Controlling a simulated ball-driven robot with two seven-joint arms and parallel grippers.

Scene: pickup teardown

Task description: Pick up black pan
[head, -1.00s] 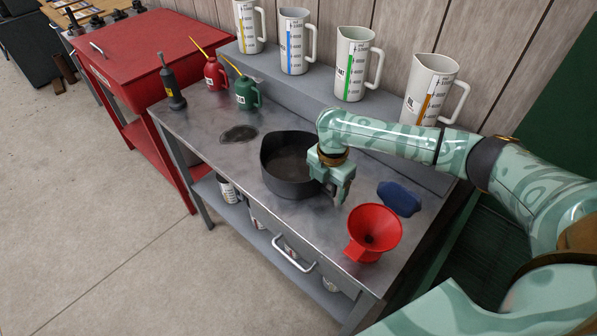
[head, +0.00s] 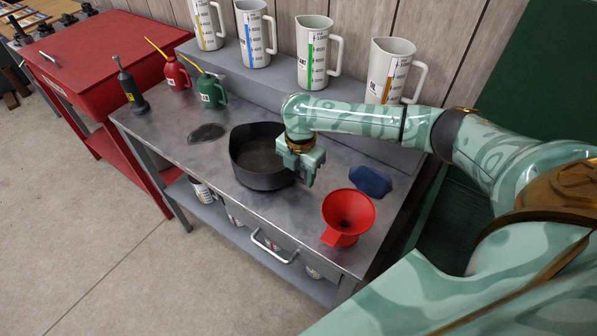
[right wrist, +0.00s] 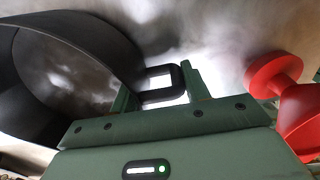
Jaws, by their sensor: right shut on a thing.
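The black pan (head: 258,178), a deep round vessel with a pouring lip, stands upright on the metal workbench (head: 230,204). In the right wrist view its curved wall (right wrist: 85,45) fills the left side, and its looped handle (right wrist: 172,72) lies between my fingers. My right gripper (head: 308,178) is at the pan's right side, pointing down, shut on the handle. In the head view my gripper hides the handle. I see no clear gap under the pan. My left gripper is not in view.
A red funnel (head: 348,212) and a blue object (head: 370,181) lie right of the gripper. Several measuring jugs (head: 314,55) stand on the raised shelf behind. Green (head: 211,92) and red (head: 176,75) oil cans stand at back left. The bench is clear in front of the pan.

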